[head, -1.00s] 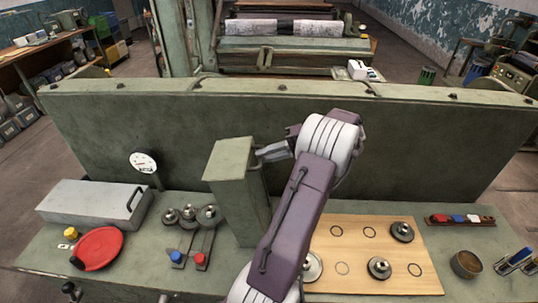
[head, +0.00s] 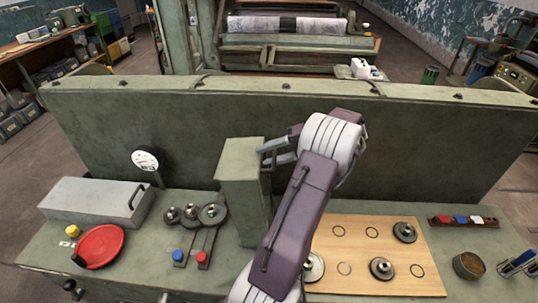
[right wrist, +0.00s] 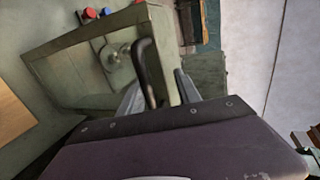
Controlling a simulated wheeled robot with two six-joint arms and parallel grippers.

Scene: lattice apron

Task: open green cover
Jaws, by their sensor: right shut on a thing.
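The green cover (head: 243,195) is a tall box-like panel standing on the bench, left of my right arm. In the right wrist view the cover (right wrist: 75,45) shows as a green frame with a dark curved handle (right wrist: 147,70). My right gripper (head: 275,152) is at the cover's upper right side; its fingers (right wrist: 160,92) are closed around the handle. Several grey gears (head: 190,212) with arms stand uncovered just left of the cover. My left gripper is not in view.
A grey box (head: 95,200), red dish (head: 100,245) and dial gauge (head: 146,160) are to the left. A wooden board (head: 370,270) with metal discs lies to the right, beside a small round bowl (head: 468,265). A long green wall (head: 420,140) stands behind.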

